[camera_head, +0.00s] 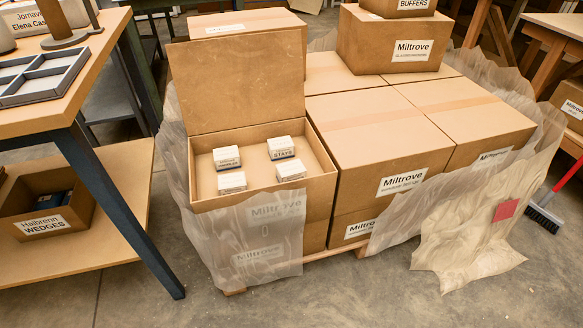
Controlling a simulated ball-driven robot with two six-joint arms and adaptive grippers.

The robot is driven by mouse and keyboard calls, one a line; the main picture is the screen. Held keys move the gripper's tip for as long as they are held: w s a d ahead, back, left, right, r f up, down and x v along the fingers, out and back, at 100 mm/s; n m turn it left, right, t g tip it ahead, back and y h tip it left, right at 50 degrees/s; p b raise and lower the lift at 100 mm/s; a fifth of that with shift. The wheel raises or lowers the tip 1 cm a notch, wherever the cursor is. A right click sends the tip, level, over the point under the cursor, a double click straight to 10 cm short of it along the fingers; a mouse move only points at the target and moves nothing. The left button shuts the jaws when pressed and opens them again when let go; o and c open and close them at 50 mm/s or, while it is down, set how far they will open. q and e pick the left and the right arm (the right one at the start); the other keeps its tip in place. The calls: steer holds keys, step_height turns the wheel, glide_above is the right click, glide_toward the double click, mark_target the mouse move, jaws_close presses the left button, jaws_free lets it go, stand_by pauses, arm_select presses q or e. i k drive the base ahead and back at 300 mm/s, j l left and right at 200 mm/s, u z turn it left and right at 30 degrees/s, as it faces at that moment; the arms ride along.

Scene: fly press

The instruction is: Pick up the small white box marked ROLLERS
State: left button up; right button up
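Several small white boxes stand apart inside an open cardboard carton (205,145) on the left of the pallet. The back right box (281,147) appears marked STAYS. The back left box (227,157) has a dark word too small to read surely. The front left box (232,182) and the front right box (291,171) show labels on their front faces that I cannot read. I cannot tell which one is marked ROLLERS. Neither of my grippers is in view.
The carton's lid (240,80) stands up at its back. Torn plastic wrap (265,235) hangs over its front. Large closed Miltrove cartons (375,150) fill the pallet to the right. A workbench (100,55) with a blue leg (120,215) stands left. Bare floor lies in front.

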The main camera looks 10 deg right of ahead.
mark_target(233, 182)
steer(key=i+l+u, duration=0.1)
steer(key=l+u, duration=1.3)
